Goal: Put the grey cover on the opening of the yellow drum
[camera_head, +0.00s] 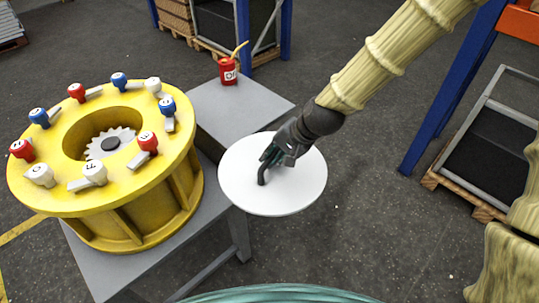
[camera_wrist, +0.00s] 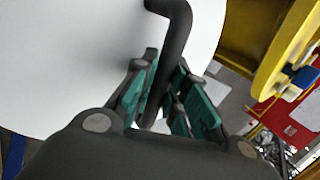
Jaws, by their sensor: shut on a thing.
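The grey cover (camera_head: 290,193) is a light, flat round disc with a dark bent handle. My gripper (camera_head: 270,160) is shut on that handle, and the cover hangs to the right of the drum. In the wrist view, the green-padded fingers (camera_wrist: 165,100) close around the dark handle (camera_wrist: 178,30), with the pale cover (camera_wrist: 70,50) behind. The yellow drum (camera_head: 105,200) stands on a grey table at the left. Its round opening (camera_head: 100,125) is uncovered and shows a toothed gear (camera_head: 110,143) inside. The drum also shows in the wrist view (camera_wrist: 255,35), at the upper right.
Several red, blue and white lever clamps (camera_head: 147,143) stand around the drum's top ring. A red oil can (camera_head: 228,72) stands on the grey table (camera_head: 240,105) behind. Blue rack posts (camera_head: 455,90) and a pallet stand at the right. Open floor lies right of the cover.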

